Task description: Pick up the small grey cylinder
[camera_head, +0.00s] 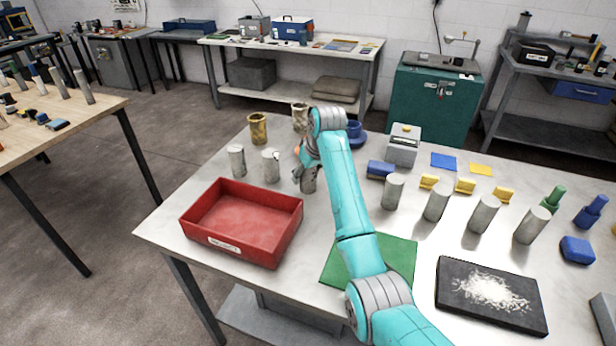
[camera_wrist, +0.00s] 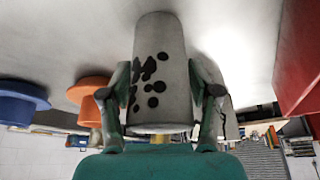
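In the wrist view a grey cylinder (camera_wrist: 162,75) with dark spots stands between the two fingers of my gripper (camera_wrist: 160,95). The finger pads lie along its two sides with no clear gap. It appears to rest on the table; I cannot tell of any lift. In the head view my gripper is largely hidden by my arm, and a grey cylinder (camera_head: 308,181) shows just below it. Two more grey cylinders, one (camera_head: 271,165) near and one (camera_head: 237,160) farther left, stand beside it. Several other grey cylinders (camera_head: 393,192) stand on the right of the table.
A red tray (camera_head: 240,250) lies in front of the left cylinders. Brass cylinders (camera_head: 258,129) stand behind them. An orange piece (camera_wrist: 88,92) and a blue piece (camera_wrist: 20,103) are close by in the wrist view. A green mat (camera_head: 400,258) lies under my arm.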

